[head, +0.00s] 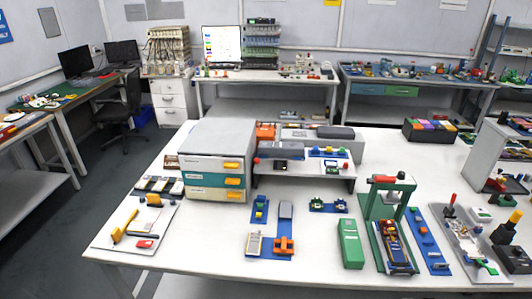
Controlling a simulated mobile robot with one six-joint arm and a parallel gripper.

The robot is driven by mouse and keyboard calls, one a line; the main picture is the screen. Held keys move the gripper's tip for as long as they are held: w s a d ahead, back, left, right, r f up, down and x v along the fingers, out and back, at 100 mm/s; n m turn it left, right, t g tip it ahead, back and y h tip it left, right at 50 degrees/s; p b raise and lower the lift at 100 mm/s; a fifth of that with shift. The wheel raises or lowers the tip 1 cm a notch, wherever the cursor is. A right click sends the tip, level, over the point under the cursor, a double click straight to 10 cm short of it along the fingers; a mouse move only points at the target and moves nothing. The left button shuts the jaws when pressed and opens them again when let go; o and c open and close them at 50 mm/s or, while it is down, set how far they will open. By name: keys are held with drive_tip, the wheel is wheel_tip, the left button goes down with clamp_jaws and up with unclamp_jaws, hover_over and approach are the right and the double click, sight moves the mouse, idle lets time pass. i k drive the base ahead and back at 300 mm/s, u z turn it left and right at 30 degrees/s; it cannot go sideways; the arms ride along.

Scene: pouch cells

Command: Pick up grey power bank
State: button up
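A small grey rounded block (286,210), which may be the grey power bank, is at the upper end of a blue mat (270,252) on the white table. Labels are too small to read, so I cannot tell for certain which is the power bank. My gripper is not in view.
An orange clamp (284,245) and a meter (254,244) sit on the blue mat. A drawer cabinet (215,165) stands left of the shelf (305,181). A green case (350,243) and green press (388,207) stand to the right.

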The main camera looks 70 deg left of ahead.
sight(272, 149)
drive_tip(key=k, duration=0.75)
drive_tip(key=u, duration=1)
drive_tip(key=i, duration=0.4)
drive_tip(key=z, duration=1.45)
drive_tip(key=k, duration=0.1)
drive_tip(key=u, duration=2.7)
